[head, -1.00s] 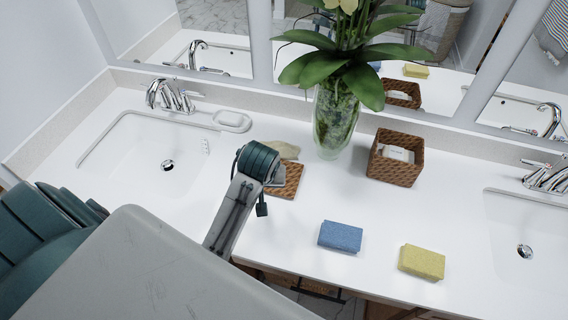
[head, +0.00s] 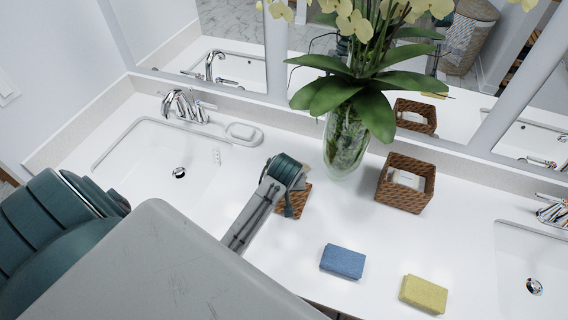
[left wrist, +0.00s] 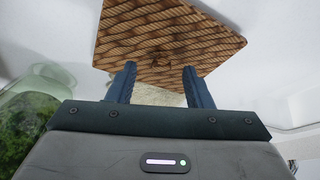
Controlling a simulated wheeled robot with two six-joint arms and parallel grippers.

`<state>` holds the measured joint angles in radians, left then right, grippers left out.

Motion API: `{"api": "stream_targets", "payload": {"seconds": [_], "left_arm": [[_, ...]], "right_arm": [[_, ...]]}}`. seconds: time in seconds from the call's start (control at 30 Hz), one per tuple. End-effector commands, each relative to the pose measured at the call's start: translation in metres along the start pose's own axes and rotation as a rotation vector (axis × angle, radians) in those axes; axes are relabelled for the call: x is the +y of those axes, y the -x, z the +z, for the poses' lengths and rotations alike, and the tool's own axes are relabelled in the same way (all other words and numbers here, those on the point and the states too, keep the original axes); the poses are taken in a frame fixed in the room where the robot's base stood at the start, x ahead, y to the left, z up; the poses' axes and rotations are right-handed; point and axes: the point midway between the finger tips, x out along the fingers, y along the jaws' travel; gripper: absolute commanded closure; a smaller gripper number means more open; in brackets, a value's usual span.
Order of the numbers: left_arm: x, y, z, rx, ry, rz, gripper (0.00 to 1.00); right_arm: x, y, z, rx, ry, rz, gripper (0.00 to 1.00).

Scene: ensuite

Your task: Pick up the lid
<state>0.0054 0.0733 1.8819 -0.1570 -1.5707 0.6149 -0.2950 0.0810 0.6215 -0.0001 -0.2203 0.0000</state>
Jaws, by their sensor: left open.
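The lid is a square, brown woven piece with a small darker spot at its middle. In the head view the lid (head: 293,206) lies on the white counter, mostly hidden under my left wrist. In the left wrist view the lid (left wrist: 165,35) fills the top middle. My left gripper (left wrist: 158,74) is open, with its two blue fingertips at the near edge of the lid, overlapping it in the picture. I cannot tell whether they touch it. In the head view these fingers are hidden by my wrist. My right gripper is not in view.
A glass vase (head: 345,145) with an orchid stands close behind the lid. A woven box (head: 405,183) is to its right. A blue sponge (head: 342,261) and a yellow sponge (head: 424,294) lie in front. A sink basin (head: 160,160) is at left, with a soap dish (head: 243,134) nearby.

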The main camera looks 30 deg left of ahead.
Motion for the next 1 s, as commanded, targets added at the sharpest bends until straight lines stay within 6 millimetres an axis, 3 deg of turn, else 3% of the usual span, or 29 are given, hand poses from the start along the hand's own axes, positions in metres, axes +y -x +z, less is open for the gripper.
{"api": "stream_targets", "payload": {"seconds": [0.13, 0.4, 0.63, 1.0], "left_arm": [[0.000, -0.013, -0.001, 0.001, 0.000, 0.000, 0.54], [0.000, -0.016, -0.001, 0.002, 0.000, 0.001, 0.56], [0.000, -0.016, -0.001, 0.002, 0.000, 0.001, 1.00], [0.001, -0.014, -0.004, 0.003, -0.001, 0.002, 1.00]], "right_arm": [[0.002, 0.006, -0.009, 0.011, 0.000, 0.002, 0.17], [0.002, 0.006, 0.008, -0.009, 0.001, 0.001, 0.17], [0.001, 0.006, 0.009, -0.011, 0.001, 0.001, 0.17], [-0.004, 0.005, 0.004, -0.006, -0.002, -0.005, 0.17]]}}
